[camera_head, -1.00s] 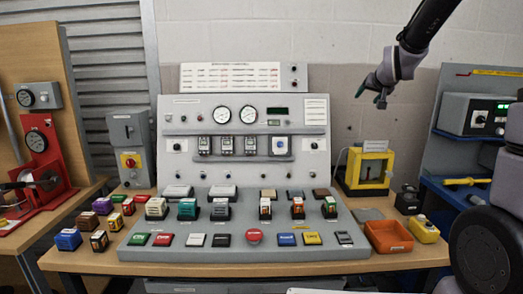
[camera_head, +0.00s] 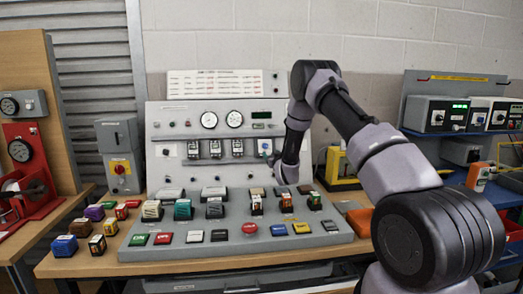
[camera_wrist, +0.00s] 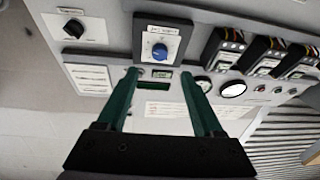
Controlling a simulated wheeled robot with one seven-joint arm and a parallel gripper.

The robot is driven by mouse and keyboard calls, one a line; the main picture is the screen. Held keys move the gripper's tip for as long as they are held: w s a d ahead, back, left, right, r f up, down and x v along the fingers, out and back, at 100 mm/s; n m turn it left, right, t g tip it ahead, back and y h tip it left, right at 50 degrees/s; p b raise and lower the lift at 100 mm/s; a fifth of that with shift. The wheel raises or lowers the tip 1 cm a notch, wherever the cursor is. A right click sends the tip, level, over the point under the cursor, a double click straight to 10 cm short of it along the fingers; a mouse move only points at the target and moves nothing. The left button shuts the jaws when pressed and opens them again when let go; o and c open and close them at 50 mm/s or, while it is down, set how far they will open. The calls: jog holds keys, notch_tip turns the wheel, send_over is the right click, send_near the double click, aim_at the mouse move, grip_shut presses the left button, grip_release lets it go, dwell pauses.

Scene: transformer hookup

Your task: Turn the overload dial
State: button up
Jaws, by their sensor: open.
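The overload dial, a round blue knob (camera_wrist: 160,51) on a light square plate with a dark surround, is on the grey upright panel. In the wrist view it is just beyond and between the fingertips, and nothing holds it. In the head view the blue knob (camera_head: 265,146) shows just left of my forearm. My gripper (camera_wrist: 160,74) has two green fingers spread apart, with empty space between them. In the head view my gripper (camera_head: 272,160) is in front of the panel, just below the dial, partly hidden by my wrist.
A black knob (camera_wrist: 73,28) on a white plate is beside the dial. Several breaker modules (camera_wrist: 267,57) and round gauges (camera_head: 234,119) are on the same panel. Below it, the sloped console (camera_head: 190,222) carries coloured blocks and a red button (camera_head: 250,228).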

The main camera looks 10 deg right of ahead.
aim_at(266, 147)
jog(key=w, duration=1)
jog(key=shift+a, duration=0.4)
grip_shut()
